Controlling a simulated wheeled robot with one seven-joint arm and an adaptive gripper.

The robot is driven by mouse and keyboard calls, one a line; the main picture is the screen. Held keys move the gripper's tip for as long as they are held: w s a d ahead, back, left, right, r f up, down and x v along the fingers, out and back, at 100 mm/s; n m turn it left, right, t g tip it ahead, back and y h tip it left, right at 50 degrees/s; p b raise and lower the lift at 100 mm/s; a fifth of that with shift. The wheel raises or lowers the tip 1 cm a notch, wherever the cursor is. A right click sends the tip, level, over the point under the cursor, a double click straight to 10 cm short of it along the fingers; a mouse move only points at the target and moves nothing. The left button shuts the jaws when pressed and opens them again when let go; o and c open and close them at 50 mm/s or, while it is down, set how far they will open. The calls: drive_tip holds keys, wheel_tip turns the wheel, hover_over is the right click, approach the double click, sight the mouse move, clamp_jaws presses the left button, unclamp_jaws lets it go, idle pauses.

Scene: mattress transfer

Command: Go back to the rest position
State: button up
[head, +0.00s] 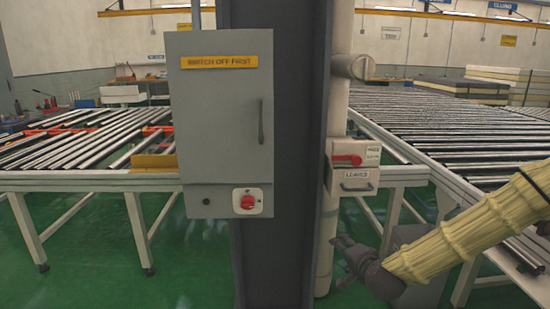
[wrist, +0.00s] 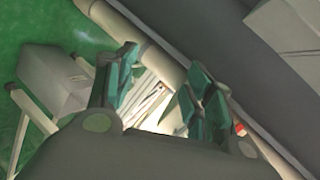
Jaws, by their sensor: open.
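My gripper (head: 352,257) is in the lower right of the head view, at the end of my yellow-sleeved arm.
A grey cabinet (head: 222,130) labelled "SWITCH OFF FIRST" with a red knob (head: 247,202) is fixed to a dark column (head: 275,250). A red-handled lever (head: 347,160) sits right of it. Roller conveyors stand left (head: 80,181) and right (head: 445,178). Green floor lies open below.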

drive_tip(key=s+a+f+n+g+p, duration=0.2)
drive_tip(key=s+f+n+g+p, duration=0.35)
drive_tip(key=s+f, duration=1.55)
drive_tip(key=s+d+f+n+g+h+p, duration=0.1)
drive_tip(key=s+d+f+n+g, duration=0.1)
drive_tip(key=s, duration=1)
drive_tip(key=s+d+f+n+g+h+p, duration=0.1)
drive_tip(key=s+f+n+g, duration=0.3)
drive_tip(key=s, duration=0.9)
drive_tip(key=shift+s+d+f+g, duration=0.15)
drive_tip(key=shift+d+f+g, duration=0.4)
drive_tip(key=shift+f+g, duration=0.25)
